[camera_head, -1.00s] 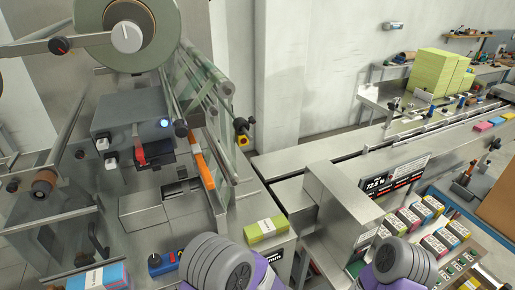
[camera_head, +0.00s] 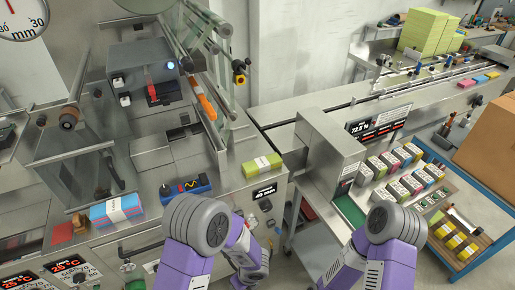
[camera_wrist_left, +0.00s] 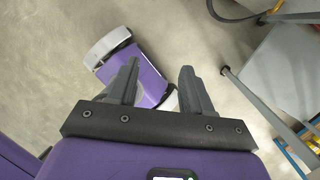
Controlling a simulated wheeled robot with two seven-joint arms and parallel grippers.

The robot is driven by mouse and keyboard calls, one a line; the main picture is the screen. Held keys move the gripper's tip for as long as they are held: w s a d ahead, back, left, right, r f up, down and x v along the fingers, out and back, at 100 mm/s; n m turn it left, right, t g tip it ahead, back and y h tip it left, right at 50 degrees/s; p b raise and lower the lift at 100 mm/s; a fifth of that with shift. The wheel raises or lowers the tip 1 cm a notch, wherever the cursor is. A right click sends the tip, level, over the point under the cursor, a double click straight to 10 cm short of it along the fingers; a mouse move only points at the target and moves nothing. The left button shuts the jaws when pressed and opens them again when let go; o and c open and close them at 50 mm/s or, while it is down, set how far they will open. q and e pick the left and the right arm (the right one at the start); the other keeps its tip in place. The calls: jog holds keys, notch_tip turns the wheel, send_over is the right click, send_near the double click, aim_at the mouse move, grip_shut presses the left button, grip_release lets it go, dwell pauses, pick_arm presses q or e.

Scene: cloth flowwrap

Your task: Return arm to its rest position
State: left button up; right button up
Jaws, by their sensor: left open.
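My left gripper (camera_wrist_left: 160,68) shows in the left wrist view with its two dark fingers apart and nothing between them. It points down over bare grey floor, and a purple and white part of my own body is beyond the fingers. In the head view my left arm (camera_head: 205,235) is bent and hangs low in front of the machine, its lower part partly hidden behind the upper arm. My right arm (camera_head: 385,245) comes in at the bottom right, and its gripper does not show.
A yellow-green pack (camera_head: 262,166) lies on the machine's corner. A blue and pink cloth stack (camera_head: 117,211) lies at the left, near a blue control box (camera_head: 185,188). A tray of packs (camera_head: 400,172) stands at the right, with a cardboard box (camera_head: 490,140) beyond. Floor is free below the left gripper.

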pick_arm(q)
jog(key=s+a+f+n+h+b, duration=0.1)
jog(key=s+a+f+n+h, duration=0.1)
jog(key=n, duration=1.3)
jog(key=s+a+f+n+h+b, duration=0.2)
jog(key=s+f+n+h, duration=0.3)
jog(key=n, duration=1)
jog(key=shift+s+a+f+n, duration=0.15)
jog(key=shift+s+f+n, duration=0.3)
jog(key=shift+s, duration=0.25)
